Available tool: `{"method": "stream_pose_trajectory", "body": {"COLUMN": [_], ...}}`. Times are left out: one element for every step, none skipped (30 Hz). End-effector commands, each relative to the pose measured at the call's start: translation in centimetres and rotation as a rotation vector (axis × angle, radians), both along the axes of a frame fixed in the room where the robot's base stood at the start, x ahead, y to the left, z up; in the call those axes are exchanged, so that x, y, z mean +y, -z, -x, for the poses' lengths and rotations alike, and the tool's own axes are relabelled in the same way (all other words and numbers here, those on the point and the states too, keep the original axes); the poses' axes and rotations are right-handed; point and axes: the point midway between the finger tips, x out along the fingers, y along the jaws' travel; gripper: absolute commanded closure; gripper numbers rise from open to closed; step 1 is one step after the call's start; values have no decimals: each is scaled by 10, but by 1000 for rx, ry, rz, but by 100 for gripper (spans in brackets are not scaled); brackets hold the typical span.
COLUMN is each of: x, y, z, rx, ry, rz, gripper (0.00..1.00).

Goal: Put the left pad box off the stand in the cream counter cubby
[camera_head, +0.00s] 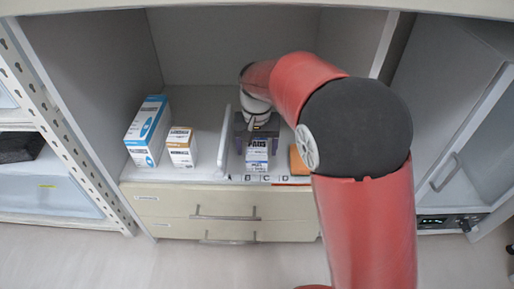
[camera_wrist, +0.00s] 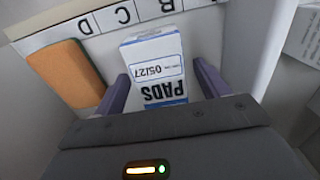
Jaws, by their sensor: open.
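A white and blue box marked PADS (camera_head: 257,153) stands in the open cubby (camera_head: 190,98) above the cream drawers, just behind a lettered strip (camera_head: 270,180). In the wrist view the PADS box (camera_wrist: 152,60) shows upside down, with a date label. My gripper (camera_wrist: 161,72) is open, with one purple finger on each side of the box. I cannot tell whether either finger touches it. The box's underside is hidden.
A tall blue and white box (camera_head: 149,131) and a smaller tan and white box (camera_head: 181,147) stand to the left, beyond a white divider (camera_head: 224,140). An orange block (camera_head: 298,160) lies close on the right.

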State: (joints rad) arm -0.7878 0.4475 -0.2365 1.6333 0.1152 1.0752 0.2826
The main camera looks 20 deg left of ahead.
Motion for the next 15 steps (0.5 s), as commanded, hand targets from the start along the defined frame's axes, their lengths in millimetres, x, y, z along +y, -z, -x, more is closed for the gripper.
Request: {"method": "stream_pose_trajectory", "body": {"x": [0,0,0,0,0,0,0,0,0,0,0,0,0,0,0], "y": [-11,-16,-24,-30,-35,-42,-46,-51,-56,-59,-61,-64,-66,-67,-68], "z": [-1,-1,-1,-1,-1,-1,-1,-1,-1,0,0,0,0,0,0], "rx": [-1,-2,-2,-2,-3,-3,-3,-3,-3,-2,-1,-1,-1,-1,-1], "ry": [1,1,1,0,0,0,0,0,0,0,0,0,0,0,0], "rz": [-2,-3,-3,-3,-3,-2,-2,-2,-2,-1,-1,-1,-1,-1,-1], "gripper": [26,26,26,26,26,26,26,26,26,26,26,26,26,26,26]}}
